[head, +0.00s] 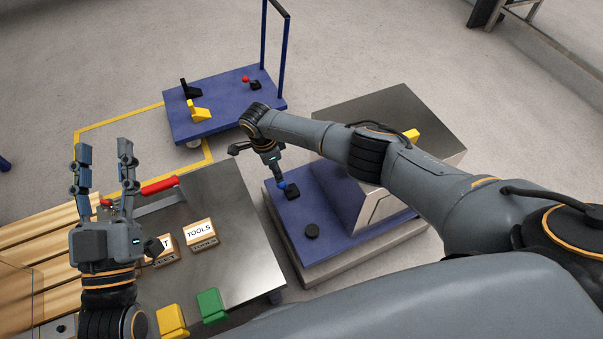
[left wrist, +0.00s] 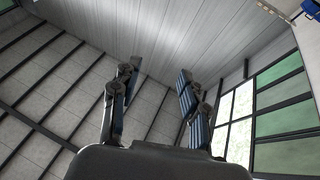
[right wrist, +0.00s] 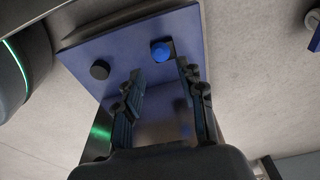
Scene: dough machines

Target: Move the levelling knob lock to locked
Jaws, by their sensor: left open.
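A bright blue knob (head: 283,186) sits by a small black block (head: 293,192) on the blue deck of the steel machine. In the right wrist view the blue knob (right wrist: 161,50) shows just beyond the fingertips, between them. A round black knob (head: 312,230) stands apart on the same deck. I cannot tell which part is the lock. My right gripper (head: 279,178) points down at the blue knob; its fingers (right wrist: 158,75) are apart with nothing held. Whether it touches the knob is hidden. My left gripper (head: 103,150) is open and empty, raised over the bench, fingers upward.
A steel bench (head: 235,235) holds a TOOLS box (head: 201,235), a red-handled tool (head: 160,185), and yellow (head: 171,321) and green (head: 211,306) objects. A blue cart (head: 222,112) stands behind. The steel machine housing (head: 375,205) rises beside my right arm.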

